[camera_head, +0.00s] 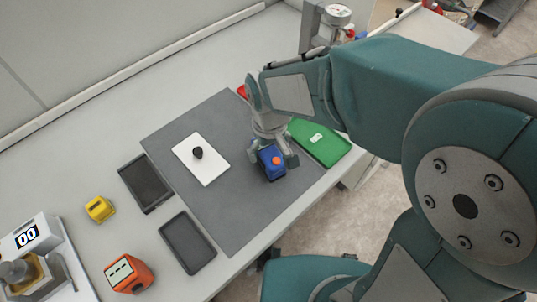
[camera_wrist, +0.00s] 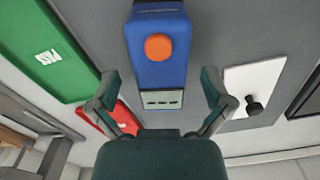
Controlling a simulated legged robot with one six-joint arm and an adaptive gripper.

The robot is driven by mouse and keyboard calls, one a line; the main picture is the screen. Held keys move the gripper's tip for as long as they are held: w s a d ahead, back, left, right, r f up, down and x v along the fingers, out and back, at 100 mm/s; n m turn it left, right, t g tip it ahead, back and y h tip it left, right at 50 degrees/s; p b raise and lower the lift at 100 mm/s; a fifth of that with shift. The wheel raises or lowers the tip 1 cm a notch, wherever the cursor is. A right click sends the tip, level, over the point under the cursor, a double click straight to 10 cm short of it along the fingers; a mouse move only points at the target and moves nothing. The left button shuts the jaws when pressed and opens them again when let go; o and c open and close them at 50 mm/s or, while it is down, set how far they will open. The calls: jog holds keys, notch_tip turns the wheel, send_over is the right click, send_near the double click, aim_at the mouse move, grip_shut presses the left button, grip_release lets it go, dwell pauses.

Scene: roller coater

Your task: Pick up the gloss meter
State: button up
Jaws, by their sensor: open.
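A blue boxy device with a round orange button, which I take to be the gloss meter (camera_head: 271,166), sits on the grey mat (camera_head: 226,228). The wrist view shows the gloss meter (camera_wrist: 157,62) from above, with a small display panel at its near end. My gripper (camera_head: 272,152) is open above it, one finger to each side. In the wrist view my gripper's fingertips (camera_wrist: 160,86) frame the display end, with gaps on both sides. I cannot tell the exact height left between fingers and device.
A white panel with a black knob (camera_head: 210,172) lies left of the gripper on the mat. A green PASS tray (camera_head: 325,148) lies close on the right, and a red tray (camera_wrist: 122,119) is partly hidden. Dark trays (camera_head: 186,243), a yellow device (camera_head: 99,209) and an orange device (camera_head: 129,273) stand left.

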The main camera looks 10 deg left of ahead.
aim_at(268, 157)
jog(key=f, duration=0.3)
jog(key=shift+w+a+f, duration=0.1)
jog(key=shift+a, duration=0.1)
jog(key=c, duration=1.3)
jog(key=shift+c, duration=0.2)
